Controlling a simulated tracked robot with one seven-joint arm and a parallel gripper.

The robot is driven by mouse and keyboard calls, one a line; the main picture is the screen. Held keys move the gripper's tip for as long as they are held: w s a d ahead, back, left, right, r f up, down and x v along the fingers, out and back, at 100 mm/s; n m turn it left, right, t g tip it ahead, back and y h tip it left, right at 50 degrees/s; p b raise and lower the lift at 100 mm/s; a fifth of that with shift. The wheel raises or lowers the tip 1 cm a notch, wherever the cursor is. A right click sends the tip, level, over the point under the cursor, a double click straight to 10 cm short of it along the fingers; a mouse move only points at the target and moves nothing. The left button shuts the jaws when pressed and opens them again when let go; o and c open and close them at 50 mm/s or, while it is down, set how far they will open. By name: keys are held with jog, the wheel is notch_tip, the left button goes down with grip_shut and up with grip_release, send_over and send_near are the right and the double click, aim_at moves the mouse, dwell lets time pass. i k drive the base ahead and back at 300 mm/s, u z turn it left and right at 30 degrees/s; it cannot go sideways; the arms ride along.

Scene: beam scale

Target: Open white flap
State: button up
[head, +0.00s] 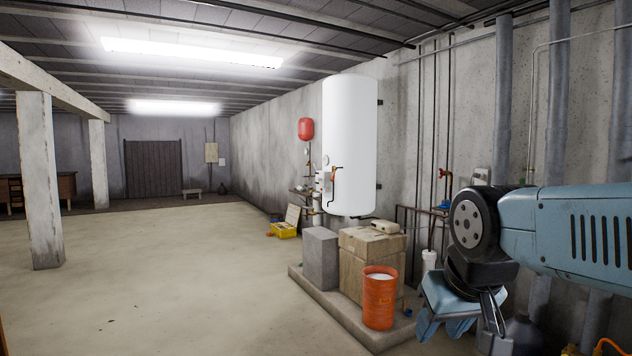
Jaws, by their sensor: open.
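I cannot pick out a white flap with certainty in the head view. A small pale box (480,177) is on the right wall, just above my arm's wrist joint. It is partly hidden, and I cannot tell whether it has a flap. My gripper (442,328) hangs below the wrist at the lower right, to the right of the orange bucket (380,300). It is open and I see nothing held in it. It is apart from the pale box.
A large white tank (349,145) hangs on the right wall. Pipes run along the wall. A yellow toolbox (285,231) is on the floor. The floor at left is mostly clear.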

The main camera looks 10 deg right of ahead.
aim_at(319, 176)
jog(key=u, duration=0.2)
jog(key=i, duration=1.65)
jog(key=u, duration=0.4)
jog(key=i, duration=3.3)
jog(key=z, duration=0.55)
jog(key=i, duration=1.15)
jog(key=z, duration=0.35)
jog(key=i, duration=1)
jog(key=z, duration=0.2)
